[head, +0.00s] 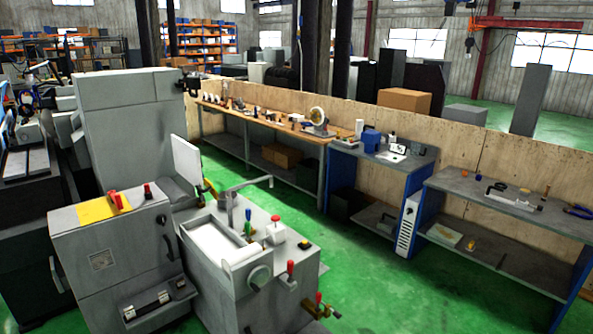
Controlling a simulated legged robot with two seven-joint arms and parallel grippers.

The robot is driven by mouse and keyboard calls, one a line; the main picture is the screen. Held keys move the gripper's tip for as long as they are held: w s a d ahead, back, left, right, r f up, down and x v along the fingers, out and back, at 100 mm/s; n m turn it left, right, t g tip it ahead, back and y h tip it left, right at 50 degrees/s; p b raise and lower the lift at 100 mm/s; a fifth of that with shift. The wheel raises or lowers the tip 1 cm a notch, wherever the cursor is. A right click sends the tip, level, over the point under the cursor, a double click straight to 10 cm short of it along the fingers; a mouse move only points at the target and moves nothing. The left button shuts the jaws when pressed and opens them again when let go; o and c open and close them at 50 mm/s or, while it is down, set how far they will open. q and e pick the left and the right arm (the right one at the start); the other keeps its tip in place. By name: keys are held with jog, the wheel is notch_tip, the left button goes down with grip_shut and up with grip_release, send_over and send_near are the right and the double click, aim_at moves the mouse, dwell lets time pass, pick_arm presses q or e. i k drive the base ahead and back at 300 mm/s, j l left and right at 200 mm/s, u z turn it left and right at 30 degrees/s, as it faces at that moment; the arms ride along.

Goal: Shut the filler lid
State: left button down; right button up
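The grey cylindrical grinder (228,262) stands at lower left and centre, with a recessed pale bed on top. I cannot tell for sure which part is the filler lid. A flat white panel (186,160) stands upright, slightly tilted, behind the bed. A small pale block with a red knob (275,231) sits on the machine's top, right of the bed. Neither of my grippers is in view.
Workbenches (510,197) with tools line the wooden partition. Open green floor (385,285) lies between the machine and the benches.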

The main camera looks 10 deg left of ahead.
aim_at(210, 187)
jog(key=i+j+z, duration=0.1)
jog(key=j, duration=0.3)
jog(key=i+j, duration=0.25)
jog(key=j, duration=0.15)
jog(key=i+j+z, duration=0.15)
jog(key=j, duration=0.25)
jog(key=i+j+z, duration=0.1)
jog(key=j, duration=0.35)
jog(key=i+j, duration=0.15)
jog(key=j, duration=0.3)
jog(key=i+j+z, duration=0.15)
jog(key=j, duration=0.25)
jog(key=j+z, duration=0.1)
jog(key=j, duration=0.35)
jog(key=i+j, duration=0.15)
jog(key=j, duration=0.2)
jog(key=i+j+z, duration=0.15)
jog(key=j, duration=0.2)
jog(key=i+j, duration=0.15)
jog(key=j, duration=0.2)
jog(key=i+j+z, duration=0.15)
jog(key=j, duration=0.2)
jog(key=i+j, duration=0.15)
jog(key=j, duration=0.25)
jog(key=i+j+z, duration=0.15)
jog(key=j, duration=0.2)
jog(key=i+j+z, duration=0.15)
jog(key=i+j, duration=0.25)
jog(key=j, duration=0.15)
